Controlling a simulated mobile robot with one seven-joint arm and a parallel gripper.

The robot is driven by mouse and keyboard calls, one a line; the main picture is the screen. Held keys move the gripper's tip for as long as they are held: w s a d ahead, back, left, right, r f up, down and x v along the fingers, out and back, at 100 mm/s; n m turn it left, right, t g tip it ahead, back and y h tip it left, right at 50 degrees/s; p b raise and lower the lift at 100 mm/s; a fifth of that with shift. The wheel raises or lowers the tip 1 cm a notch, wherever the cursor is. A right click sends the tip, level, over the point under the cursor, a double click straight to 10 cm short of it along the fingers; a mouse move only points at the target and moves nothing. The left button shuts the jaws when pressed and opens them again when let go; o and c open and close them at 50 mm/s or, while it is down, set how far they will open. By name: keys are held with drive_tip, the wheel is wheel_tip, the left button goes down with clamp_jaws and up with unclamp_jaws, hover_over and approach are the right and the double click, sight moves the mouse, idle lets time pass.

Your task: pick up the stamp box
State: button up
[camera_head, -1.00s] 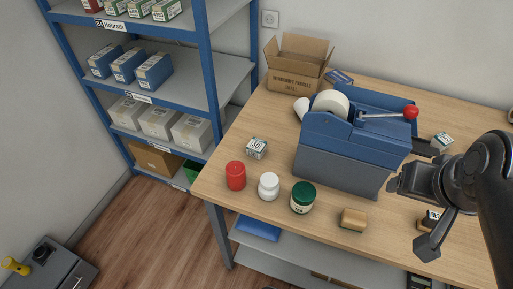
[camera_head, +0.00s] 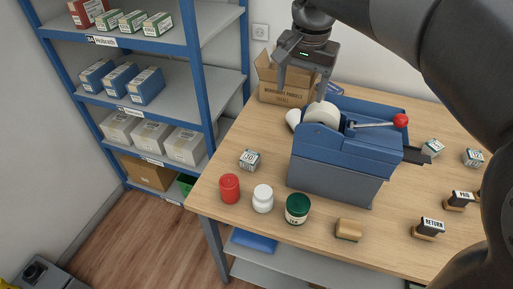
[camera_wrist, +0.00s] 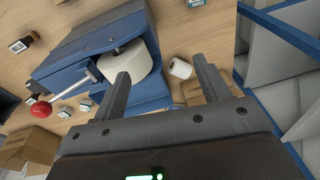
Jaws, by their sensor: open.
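Several small white-and-green labelled boxes lie on the table; their print is too small to tell which is the stamp box. One small box (camera_head: 250,159) is left of the blue tape dispenser (camera_head: 335,177); two others, a near one (camera_head: 432,148) and a far-right one (camera_head: 473,157), are right of it. My gripper (camera_head: 303,92) is open and empty, above the back left of the dispenser, in front of the cardboard box. In the wrist view its fingers (camera_wrist: 160,70) are apart over the dispenser's white roll (camera_wrist: 133,66); a small box (camera_wrist: 196,3) shows at the top edge.
A red jar (camera_head: 230,188), white jar (camera_head: 263,198) and green jar (camera_head: 297,208) line the front left. A wooden block (camera_head: 348,230) and stamps (camera_head: 428,229) are front right. An open cardboard box (camera_head: 275,82) stands behind; shelving (camera_head: 197,100) is at left.

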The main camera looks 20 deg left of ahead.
drive_tip(key=g, duration=0.1)
hover_over(250, 156)
drive_tip(key=a, duration=0.1)
wheel_tip(250, 156, down, 4)
drive_tip(key=shift+h, duration=0.3)
drive_tip(key=f, duration=2)
drive_tip(key=shift+d+f, duration=0.2)
drive_tip(key=shift+d, duration=0.1)
drive_tip(key=shift+d+f, duration=0.15)
drive_tip(key=shift+f, duration=2.6)
drive_tip(key=c, duration=1.1)
